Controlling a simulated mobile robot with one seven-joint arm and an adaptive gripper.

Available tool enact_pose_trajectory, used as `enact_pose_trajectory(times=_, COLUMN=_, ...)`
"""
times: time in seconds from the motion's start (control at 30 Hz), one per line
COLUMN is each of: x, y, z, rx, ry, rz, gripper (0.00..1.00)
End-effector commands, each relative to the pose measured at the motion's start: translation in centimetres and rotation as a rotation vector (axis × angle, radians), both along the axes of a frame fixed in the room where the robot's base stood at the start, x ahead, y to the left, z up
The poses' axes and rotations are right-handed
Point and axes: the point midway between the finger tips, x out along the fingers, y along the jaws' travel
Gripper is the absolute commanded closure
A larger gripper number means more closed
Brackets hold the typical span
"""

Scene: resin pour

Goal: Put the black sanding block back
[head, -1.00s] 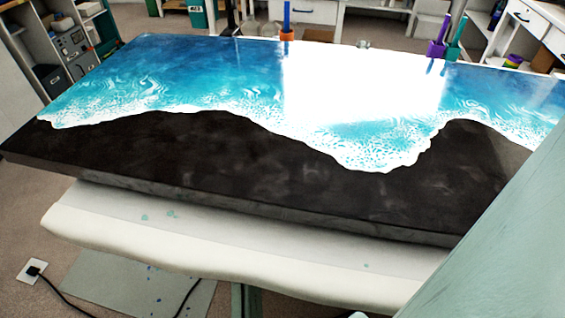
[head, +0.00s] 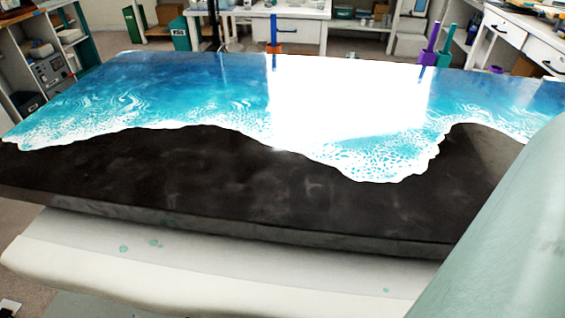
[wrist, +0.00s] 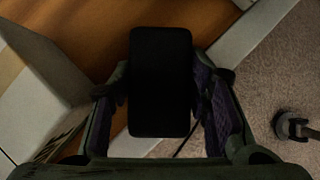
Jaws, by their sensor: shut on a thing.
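The black sanding block (wrist: 160,82) is a dark, rounded rectangle in the middle of the wrist view. My gripper (wrist: 162,100) is shut on it, with one finger along each long side. The block's underside is hidden. The block and my gripper do not show in the head view.
A long table with a glossy blue and white resin wave and a black front part (head: 220,190) fills the head view. A pale cloth (head: 200,270) lies below its front edge. Orange, purple and green clamps (head: 432,50) stand at its far edge. Cabinets (head: 515,40) stand behind.

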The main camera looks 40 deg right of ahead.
Motion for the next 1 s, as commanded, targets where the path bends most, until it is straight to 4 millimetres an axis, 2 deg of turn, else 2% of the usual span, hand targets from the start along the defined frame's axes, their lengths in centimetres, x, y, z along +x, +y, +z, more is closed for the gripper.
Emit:
enact_pose_trajectory(times=0.17, x=0.0, y=0.0, z=-0.1, rx=0.0, ry=0.0, rz=0.0, gripper=0.47)
enact_pose_trajectory(times=0.5, x=0.0, y=0.0, z=0.2, rx=0.0, ry=-0.001, rz=-0.001, gripper=0.47)
enact_pose_trajectory(times=1.0, x=0.4, y=3.1, z=5.5, rx=0.001, ry=0.002, rz=0.003, gripper=0.47)
